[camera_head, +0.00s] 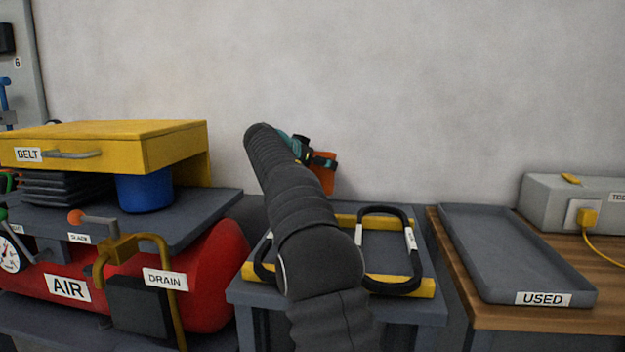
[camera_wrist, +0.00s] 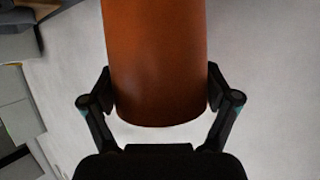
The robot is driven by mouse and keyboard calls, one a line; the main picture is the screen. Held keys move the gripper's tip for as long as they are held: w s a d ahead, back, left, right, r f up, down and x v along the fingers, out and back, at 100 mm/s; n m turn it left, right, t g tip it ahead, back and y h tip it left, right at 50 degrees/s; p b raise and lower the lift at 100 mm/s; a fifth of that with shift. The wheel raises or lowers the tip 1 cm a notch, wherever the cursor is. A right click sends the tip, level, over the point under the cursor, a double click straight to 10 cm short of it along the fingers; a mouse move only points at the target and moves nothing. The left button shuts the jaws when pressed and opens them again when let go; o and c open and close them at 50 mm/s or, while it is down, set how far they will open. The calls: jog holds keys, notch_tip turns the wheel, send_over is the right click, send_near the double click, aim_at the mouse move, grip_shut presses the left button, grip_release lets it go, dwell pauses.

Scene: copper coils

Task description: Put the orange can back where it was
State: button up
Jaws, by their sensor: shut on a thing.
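The orange can (camera_wrist: 155,62) fills the upper middle of the wrist view. My gripper (camera_wrist: 160,92) is shut on it, with one finger against each side. In the head view the orange can (camera_head: 324,172) shows in part beside my gripper (camera_head: 312,158), in front of the wall and above the grey stand. My own dark arm hides part of the gripper and of the stand below it.
A grey stand (camera_head: 385,310) with yellow bars and a black loop (camera_head: 390,290) is below. At left are a red AIR tank (camera_head: 215,285), a blue can (camera_head: 145,190) and a yellow BELT drawer (camera_head: 110,150). At right, an empty USED tray (camera_head: 515,255) lies on a wooden bench (camera_head: 500,318).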

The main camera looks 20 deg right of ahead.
jog(key=shift+w+a+f, duration=0.4)
jog(key=shift+w+a, duration=0.2)
jog(key=shift+w+f, duration=0.1)
jog(key=shift+f, duration=2)
jog(key=shift+b, duration=0.35)
jog(key=shift+f, duration=0.2)
jog(key=o, duration=1.4)
jog(key=shift+c, duration=0.2)
